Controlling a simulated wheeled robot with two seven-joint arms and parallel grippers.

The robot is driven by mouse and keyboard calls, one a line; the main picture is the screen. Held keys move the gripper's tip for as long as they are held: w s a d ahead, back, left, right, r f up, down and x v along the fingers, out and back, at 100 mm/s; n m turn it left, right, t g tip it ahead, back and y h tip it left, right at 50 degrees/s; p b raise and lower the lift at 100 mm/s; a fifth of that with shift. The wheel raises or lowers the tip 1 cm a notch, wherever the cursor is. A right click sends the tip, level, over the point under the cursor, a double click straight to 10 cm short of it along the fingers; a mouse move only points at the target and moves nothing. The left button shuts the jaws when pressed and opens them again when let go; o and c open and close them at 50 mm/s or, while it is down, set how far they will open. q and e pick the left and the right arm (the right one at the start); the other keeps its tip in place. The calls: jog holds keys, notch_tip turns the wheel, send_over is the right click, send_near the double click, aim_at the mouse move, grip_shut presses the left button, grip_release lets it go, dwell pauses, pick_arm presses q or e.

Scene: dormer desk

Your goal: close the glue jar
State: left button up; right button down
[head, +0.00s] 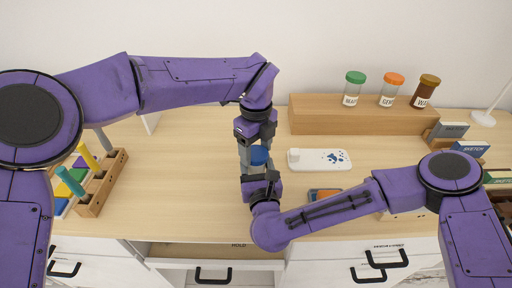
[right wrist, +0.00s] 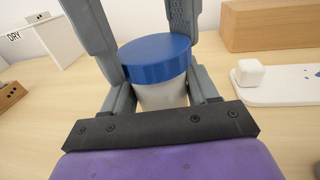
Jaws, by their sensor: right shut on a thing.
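The glue jar has a pale body (right wrist: 163,95) and a blue lid (right wrist: 166,57). The lid sits on top of the jar and looks level. It also shows in the head view (head: 259,156), between my two grippers at the middle of the desk. My right gripper (right wrist: 163,92) is shut on the jar body from the near side. My left gripper (head: 256,150) comes from above, its grey fingers on either side of the lid. Whether they press on the lid cannot be told. The jar's bottom is hidden.
A white dish (head: 322,160) with blue marks lies just right of the jar. A wooden riser (head: 360,119) with several labelled jars stands behind it. A wooden rack (head: 97,196) with coloured pieces is at the left. An open drawer (head: 214,252) is at the front.

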pick_arm(q)
jog(key=m, duration=0.5)
jog(key=shift+m, duration=0.4)
jog(key=m, duration=1.3)
jog(key=o, duration=1.2)
jog(key=shift+o, duration=0.2)
notch_tip(320, 180, up, 12)
